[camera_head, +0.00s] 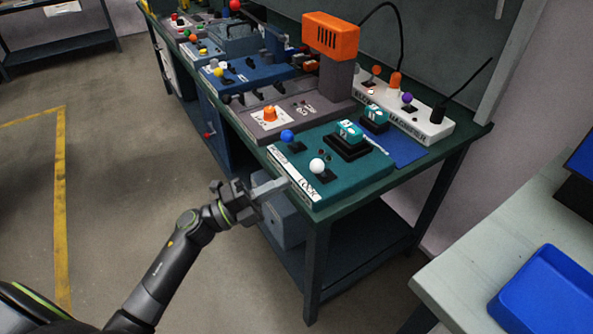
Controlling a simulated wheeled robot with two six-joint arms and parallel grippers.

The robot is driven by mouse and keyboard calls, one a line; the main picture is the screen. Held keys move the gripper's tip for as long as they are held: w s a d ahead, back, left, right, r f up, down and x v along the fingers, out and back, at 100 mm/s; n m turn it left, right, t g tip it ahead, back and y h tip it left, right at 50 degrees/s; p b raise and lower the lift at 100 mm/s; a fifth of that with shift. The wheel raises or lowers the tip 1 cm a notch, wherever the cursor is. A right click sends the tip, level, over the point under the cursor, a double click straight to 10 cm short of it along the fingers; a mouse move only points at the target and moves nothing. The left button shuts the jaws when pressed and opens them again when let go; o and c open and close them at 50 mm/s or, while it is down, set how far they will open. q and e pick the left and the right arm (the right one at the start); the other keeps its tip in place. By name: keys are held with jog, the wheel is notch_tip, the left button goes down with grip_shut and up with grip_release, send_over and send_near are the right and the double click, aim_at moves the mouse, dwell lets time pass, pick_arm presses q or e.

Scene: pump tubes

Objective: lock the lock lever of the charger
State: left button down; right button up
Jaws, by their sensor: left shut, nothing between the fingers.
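The teal box (328,190) at the near end of the green workbench looks like the charger; I cannot read its label for certain. On its top are a lever with a blue ball knob (287,136) and a lever with a white ball knob (317,165). A teal block (349,131) sits in a black holder on the box. My left gripper (276,187) is shut and empty, just off the box's front left edge; I cannot tell whether it touches. My right gripper is not in view.
A grey station with an orange-topped column (331,37) stands behind the box. A blue mat (404,149) with another teal block (376,115) and a white strip (434,127) with knobs lie to the right. A pale table (470,265) with a blue tray (548,296) stands at lower right.

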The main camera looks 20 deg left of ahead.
aim_at(318, 169)
pick_arm(q)
jog(key=x, duration=0.4)
jog(key=shift+r+p, duration=0.1)
jog(key=shift+p, duration=0.3)
jog(key=shift+w+d, duration=0.25)
jog(key=shift+d, duration=0.05)
jog(key=shift+r, duration=0.1)
